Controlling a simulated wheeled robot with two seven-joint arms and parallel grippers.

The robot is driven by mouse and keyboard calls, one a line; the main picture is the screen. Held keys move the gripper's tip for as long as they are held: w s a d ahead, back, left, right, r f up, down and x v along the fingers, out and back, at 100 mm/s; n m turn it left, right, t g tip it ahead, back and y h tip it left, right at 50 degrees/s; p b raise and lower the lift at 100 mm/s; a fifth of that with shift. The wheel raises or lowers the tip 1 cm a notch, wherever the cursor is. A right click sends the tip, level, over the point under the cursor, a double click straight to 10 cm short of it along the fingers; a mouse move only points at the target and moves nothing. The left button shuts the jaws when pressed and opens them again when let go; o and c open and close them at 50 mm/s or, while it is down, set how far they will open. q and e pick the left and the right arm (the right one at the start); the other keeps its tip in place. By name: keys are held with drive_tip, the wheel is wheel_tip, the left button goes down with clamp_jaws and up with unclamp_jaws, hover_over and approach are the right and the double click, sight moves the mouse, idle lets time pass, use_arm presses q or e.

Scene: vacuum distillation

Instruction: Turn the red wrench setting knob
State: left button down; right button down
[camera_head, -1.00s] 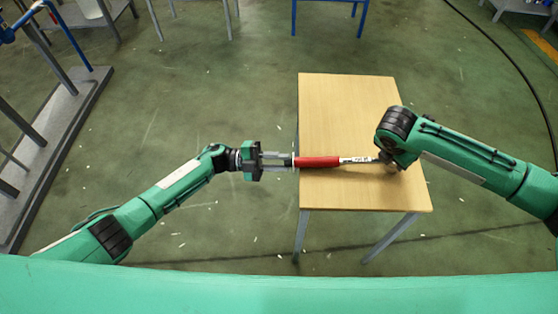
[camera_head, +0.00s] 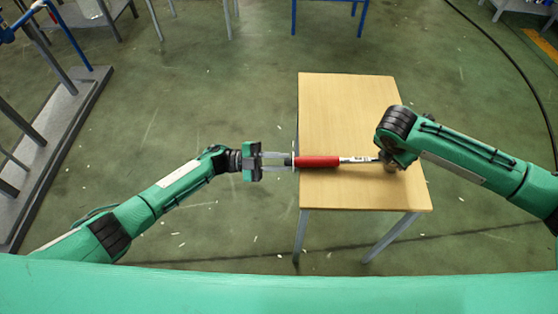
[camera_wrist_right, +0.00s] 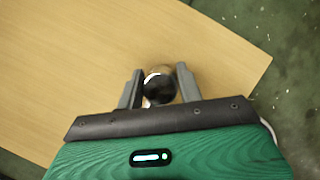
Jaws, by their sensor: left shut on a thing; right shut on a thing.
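The wrench has a red handle (camera_head: 318,161) and a silver shaft (camera_head: 358,159), and lies level across the small wooden table in the head view. Its dark knob end (camera_head: 288,161) points left at the table's left edge. My left gripper (camera_head: 286,160) is shut on this knob end, its fingers reaching in from the left. My right gripper (camera_head: 388,160) is at the wrench's right end, mostly hidden under its own wrist in the head view. In the right wrist view, its fingers (camera_wrist_right: 160,88) are shut on the round metal wrench head (camera_wrist_right: 159,87).
The wooden table (camera_head: 345,100) is otherwise bare, with free room behind and in front of the wrench. A grey metal frame (camera_head: 62,125) stands at the far left. A blue-legged table (camera_head: 328,3) is at the back. The floor between is clear.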

use_arm(q)
drive_tip(key=c, duration=1.2)
unclamp_jaws()
drive_tip(key=shift+c, duration=0.2)
drive_tip(key=shift+a, duration=0.15)
drive_tip(key=w+a+f, duration=0.1)
drive_tip(key=a, duration=1)
drive_tip(key=shift+a+f, duration=0.3)
drive_tip(key=shift+f, duration=0.1)
use_arm(e)
drive_tip(key=c, duration=0.8)
unclamp_jaws()
drive_tip(key=shift+c, duration=0.2)
drive_tip(key=v, duration=1.2)
